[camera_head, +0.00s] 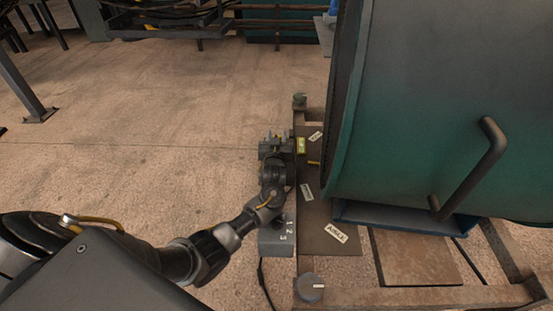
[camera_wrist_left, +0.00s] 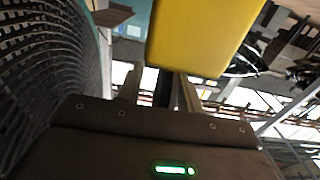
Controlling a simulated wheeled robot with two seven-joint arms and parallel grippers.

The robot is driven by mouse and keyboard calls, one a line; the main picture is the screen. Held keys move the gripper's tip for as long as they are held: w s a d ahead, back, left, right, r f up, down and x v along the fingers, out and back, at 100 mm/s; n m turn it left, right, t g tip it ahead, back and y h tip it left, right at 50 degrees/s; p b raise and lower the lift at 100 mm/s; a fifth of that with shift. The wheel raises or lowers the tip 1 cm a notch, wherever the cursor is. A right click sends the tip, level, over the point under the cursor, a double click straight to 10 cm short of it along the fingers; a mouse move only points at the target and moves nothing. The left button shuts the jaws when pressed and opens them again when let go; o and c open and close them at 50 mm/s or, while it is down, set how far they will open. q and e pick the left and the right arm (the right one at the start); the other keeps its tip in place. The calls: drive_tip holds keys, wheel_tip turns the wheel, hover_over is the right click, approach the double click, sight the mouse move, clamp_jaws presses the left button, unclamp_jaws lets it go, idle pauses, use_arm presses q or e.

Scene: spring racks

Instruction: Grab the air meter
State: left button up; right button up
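A yellow block, likely the air meter (camera_wrist_left: 205,35), fills the upper middle of the left wrist view, very close to the camera. A small yellow-green item (camera_head: 301,146) shows beside my left gripper in the head view; I cannot tell if it is the same thing. My left gripper (camera_head: 277,147) is at the left edge of the platform. Its two fingers (camera_wrist_left: 162,86) stand apart in the wrist view with a dark piece between them. The yellow block covers part of the tips, so the grip is unclear. My right gripper is not in view.
A large green drum (camera_head: 430,110) with a dark handle (camera_head: 478,165) stands right of the gripper on a rusty metal frame (camera_head: 420,297). A numbered grey box (camera_head: 276,243) sits below the gripper with a cable. Labels (camera_head: 336,233) lie on the platform. Open floor (camera_head: 150,130) lies left.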

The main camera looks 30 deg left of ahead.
use_arm(q)
clamp_jaws()
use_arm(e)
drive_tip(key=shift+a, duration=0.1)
use_arm(q)
drive_tip(key=shift+r, duration=0.15)
idle(0.3)
